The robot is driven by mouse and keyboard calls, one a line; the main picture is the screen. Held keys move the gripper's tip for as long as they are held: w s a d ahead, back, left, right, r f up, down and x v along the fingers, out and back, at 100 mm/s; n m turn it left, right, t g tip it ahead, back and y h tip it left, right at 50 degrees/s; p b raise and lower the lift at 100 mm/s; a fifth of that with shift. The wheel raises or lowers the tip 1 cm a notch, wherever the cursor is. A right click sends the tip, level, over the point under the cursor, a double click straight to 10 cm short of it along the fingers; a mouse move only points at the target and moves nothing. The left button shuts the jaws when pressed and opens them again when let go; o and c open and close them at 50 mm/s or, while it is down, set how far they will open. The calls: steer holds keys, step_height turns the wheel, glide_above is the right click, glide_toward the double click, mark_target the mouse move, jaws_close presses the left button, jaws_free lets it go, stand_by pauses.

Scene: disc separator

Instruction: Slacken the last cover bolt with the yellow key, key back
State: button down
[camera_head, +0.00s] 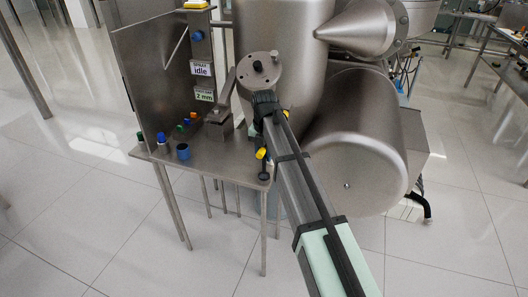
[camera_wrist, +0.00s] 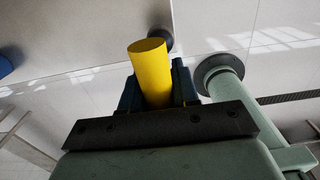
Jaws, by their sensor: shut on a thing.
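The yellow key shows in the wrist view as a yellow cylinder (camera_wrist: 150,68) between the two dark fingers. My gripper (camera_wrist: 158,88) is shut on it. In the head view a small yellow part (camera_head: 261,153) shows beside my gripper (camera_head: 264,103), low against the arm. A round grey cover with dark bolt holes (camera_head: 258,68) sits just behind and above my gripper, in front of the large steel vessel. I cannot tell which bolt is slack. The lower end of the key is hidden by the gripper.
A steel bench (camera_head: 215,160) carries a blue cup (camera_head: 183,151) and several small coloured knobs. An upright panel bears labels "idle" (camera_head: 201,69) and "2 mm" (camera_head: 204,95). A large steel drum (camera_head: 355,150) stands close to the right of my arm. The floor at left is clear.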

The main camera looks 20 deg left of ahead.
steer(key=shift+f, duration=0.35)
steer(key=c, duration=0.8)
jaws_free()
steer(key=shift+f, duration=0.1)
step_height(320, 180, up, 18)
steer(key=shift+f, duration=0.1)
